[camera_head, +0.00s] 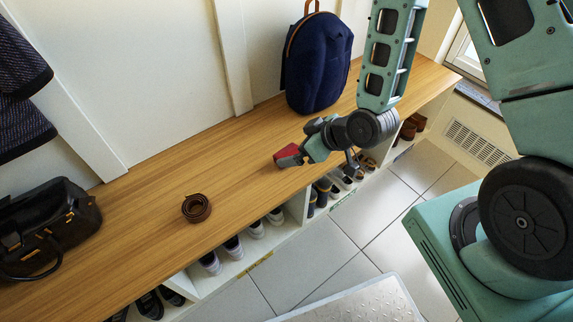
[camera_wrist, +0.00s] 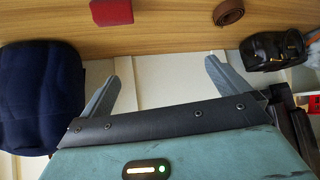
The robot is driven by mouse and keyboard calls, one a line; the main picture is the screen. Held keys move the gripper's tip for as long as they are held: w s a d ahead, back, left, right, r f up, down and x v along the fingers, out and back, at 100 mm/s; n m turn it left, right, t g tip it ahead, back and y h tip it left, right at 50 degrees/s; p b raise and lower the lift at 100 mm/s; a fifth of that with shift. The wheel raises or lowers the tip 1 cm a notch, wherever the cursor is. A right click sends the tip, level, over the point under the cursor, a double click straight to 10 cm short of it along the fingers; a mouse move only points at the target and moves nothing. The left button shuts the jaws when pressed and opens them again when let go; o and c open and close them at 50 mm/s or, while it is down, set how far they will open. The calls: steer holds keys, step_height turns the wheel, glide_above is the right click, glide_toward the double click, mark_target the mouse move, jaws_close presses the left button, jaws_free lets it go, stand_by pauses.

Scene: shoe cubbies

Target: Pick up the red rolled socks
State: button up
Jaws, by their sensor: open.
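The red rolled socks (camera_head: 287,152) lie on the wooden bench, partly covered by a grey finger of my gripper (camera_head: 290,160) in the head view. In the wrist view the red socks (camera_wrist: 112,12) show as a red block at the top edge, beyond and left of the fingertips. My gripper (camera_wrist: 162,60) has its two fingers spread wide, with nothing between them. The socks are outside the jaws. The head view does not show clearly how high the fingers are above the bench.
The bench (camera_head: 150,225) holds a coiled brown belt (camera_head: 196,208), a black bag (camera_head: 45,228) and a dark blue backpack (camera_head: 318,65) against the wall. Shoes fill the cubbies below. The bench between belt and socks is clear. A metal-topped platform (camera_head: 360,305) stands on the floor.

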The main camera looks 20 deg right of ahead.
steer(key=s+d+f+m+t+b, duration=0.25)
steer(key=d+f+t+b, duration=0.3)
steer(key=f, duration=0.55)
steer(key=b, duration=0.8)
glide_toward(290, 152)
steer(key=shift+m+h, duration=0.3)
steer(key=shift+m, duration=0.05)
steer(key=x, duration=0.3)
steer(key=a+x, duration=0.1)
steer(key=x, duration=0.2)
steer(key=shift+a+r, duration=0.1)
steer(key=shift+r, duration=0.1)
steer(key=x, duration=0.1)
steer(key=b+x, duration=0.1)
steer(key=x, duration=0.2)
steer(key=shift+w+d+f, duration=0.2)
steer(key=shift+w+f, duration=0.05)
steer(key=shift+f, duration=0.05)
steer(key=shift+w+a, duration=0.15)
steer(key=shift+w, duration=0.2)
steer(key=c, duration=1)
